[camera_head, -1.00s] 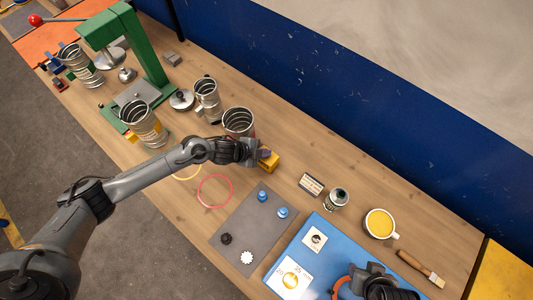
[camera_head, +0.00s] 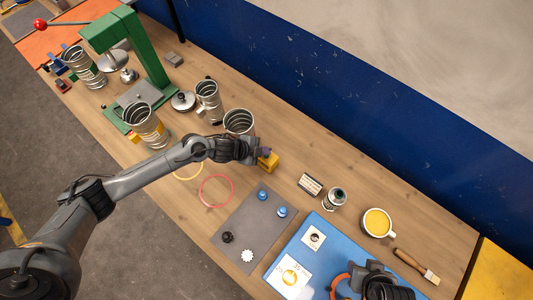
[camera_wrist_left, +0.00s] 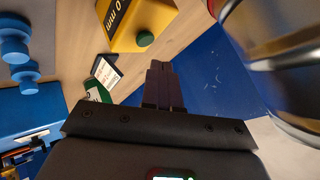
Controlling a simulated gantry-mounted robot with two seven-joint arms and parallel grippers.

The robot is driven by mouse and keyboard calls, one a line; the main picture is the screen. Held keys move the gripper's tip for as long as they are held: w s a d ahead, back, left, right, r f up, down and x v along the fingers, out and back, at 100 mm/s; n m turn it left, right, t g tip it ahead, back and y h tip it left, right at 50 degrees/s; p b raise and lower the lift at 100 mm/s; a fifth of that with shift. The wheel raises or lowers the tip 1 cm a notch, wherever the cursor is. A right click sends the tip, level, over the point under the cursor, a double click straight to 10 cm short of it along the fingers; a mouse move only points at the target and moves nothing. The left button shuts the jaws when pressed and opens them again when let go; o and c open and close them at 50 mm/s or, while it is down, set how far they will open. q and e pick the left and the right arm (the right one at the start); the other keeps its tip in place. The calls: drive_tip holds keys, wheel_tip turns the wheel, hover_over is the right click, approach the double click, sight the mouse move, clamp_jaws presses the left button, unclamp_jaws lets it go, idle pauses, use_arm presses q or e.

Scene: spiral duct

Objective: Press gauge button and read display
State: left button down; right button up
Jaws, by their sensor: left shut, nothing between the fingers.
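The gauge is a yellow block (camera_head: 269,163) on the wooden bench, just beyond my left gripper. In the left wrist view the gauge (camera_wrist_left: 128,22) shows a black face reading "0 mm", cut off by the frame's top edge, and a green round button (camera_wrist_left: 145,39). My left gripper (camera_wrist_left: 160,68) is shut and empty. Its fingertips are beside the green button in that view; I see a gap between them and cannot judge the depth. My right gripper (camera_head: 375,282) is at the bottom right of the head view, over the blue mat (camera_head: 318,268), its fingers not clear.
A metal spiral duct piece (camera_head: 239,121) stands close to my left gripper. A red ring (camera_head: 216,190) lies in front. A small label block (camera_head: 310,184), a can (camera_head: 334,199) and a yellow-filled mug (camera_head: 377,223) stand to the right. A green press (camera_head: 140,60) stands at the left.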

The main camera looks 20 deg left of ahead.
use_arm(q)
drive_tip(key=shift+r+p, duration=1.75)
drive_tip(key=shift+r, duration=0.45)
drive_tip(key=shift+f, duration=0.1)
